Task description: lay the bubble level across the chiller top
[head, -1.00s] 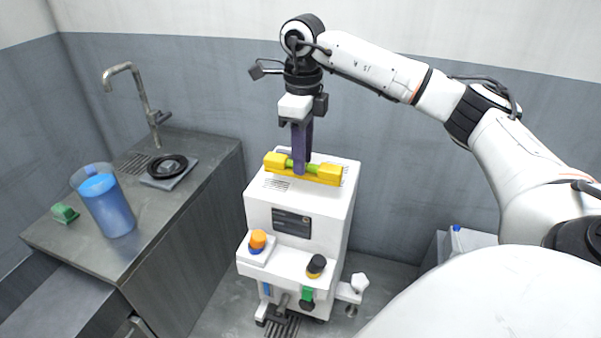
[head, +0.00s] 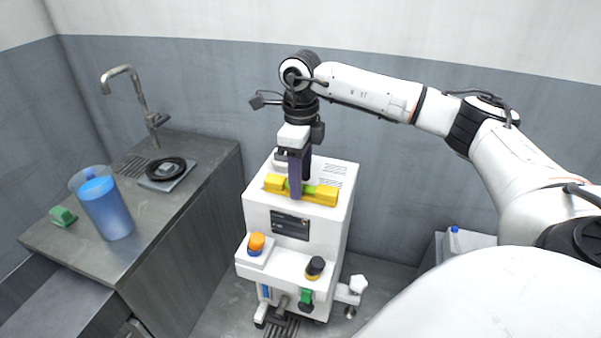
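The bubble level (head: 322,195) is a yellow bar with a green vial in its middle. It lies level, left to right, at the front part of the white chiller top (head: 335,173). My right gripper (head: 299,190) points straight down with its purple fingers on the near and far sides of the level's middle, shut on it. The near finger hides part of the vial. I cannot tell whether the level's underside touches the top or hangs just above it. My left gripper is not in view.
The chiller's front shelf carries an orange knob (head: 256,241) and a black-and-yellow knob (head: 315,266). At left, a counter holds a blue pitcher (head: 107,210), a green item (head: 62,215), a black coil on a grey plate (head: 166,170) and a tap (head: 140,100).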

